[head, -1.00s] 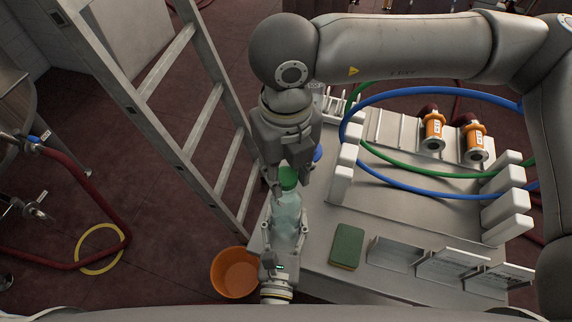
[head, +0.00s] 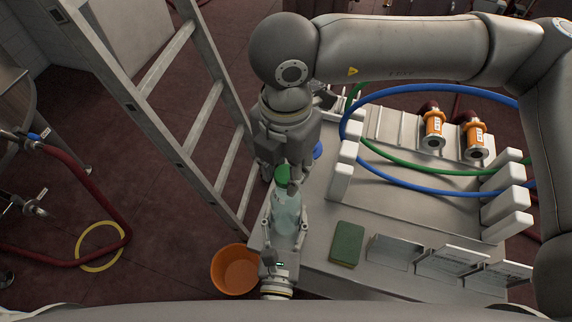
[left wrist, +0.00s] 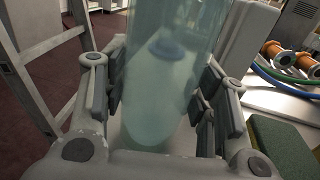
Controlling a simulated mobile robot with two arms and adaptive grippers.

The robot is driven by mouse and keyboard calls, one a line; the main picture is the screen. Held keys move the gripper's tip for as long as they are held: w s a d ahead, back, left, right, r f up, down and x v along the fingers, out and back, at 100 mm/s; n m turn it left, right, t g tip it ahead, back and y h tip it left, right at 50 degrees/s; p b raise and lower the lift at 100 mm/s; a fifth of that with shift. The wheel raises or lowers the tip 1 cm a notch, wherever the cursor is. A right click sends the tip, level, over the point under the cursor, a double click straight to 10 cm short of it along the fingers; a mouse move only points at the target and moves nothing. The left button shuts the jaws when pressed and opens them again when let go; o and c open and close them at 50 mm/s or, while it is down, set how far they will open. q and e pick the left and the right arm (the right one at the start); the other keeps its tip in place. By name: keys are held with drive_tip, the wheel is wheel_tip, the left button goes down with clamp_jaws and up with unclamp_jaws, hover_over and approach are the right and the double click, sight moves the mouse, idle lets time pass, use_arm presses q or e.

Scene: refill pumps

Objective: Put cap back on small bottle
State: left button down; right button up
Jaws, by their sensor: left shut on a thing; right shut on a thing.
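The small bottle (head: 286,212) is pale, see-through and roughly upright at the left end of the metal table. My left gripper (head: 286,232) is shut around its body from below in the head view. In the left wrist view the bottle (left wrist: 172,75) stands between both finger pads. The green cap (head: 282,174) is at the bottle's top. My right gripper (head: 283,180) comes down from above and is shut on the cap. Whether the cap is threaded on the bottle neck cannot be told.
A blue round thing (head: 318,150) lies just right of my right gripper. A green sponge (head: 348,243) and metal brackets (head: 395,250) are on the table (head: 318,225). An orange bucket (head: 235,271) and a ladder (head: 190,107) stand to the left. Blue and green hoses cross the table.

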drive_tip(key=m, duration=0.7)
drive_tip(key=o, duration=0.7)
drive_tip(key=shift+c, duration=0.2)
drive_tip(key=shift+r, duration=2.3)
drive_tip(key=shift+o, duration=0.2)
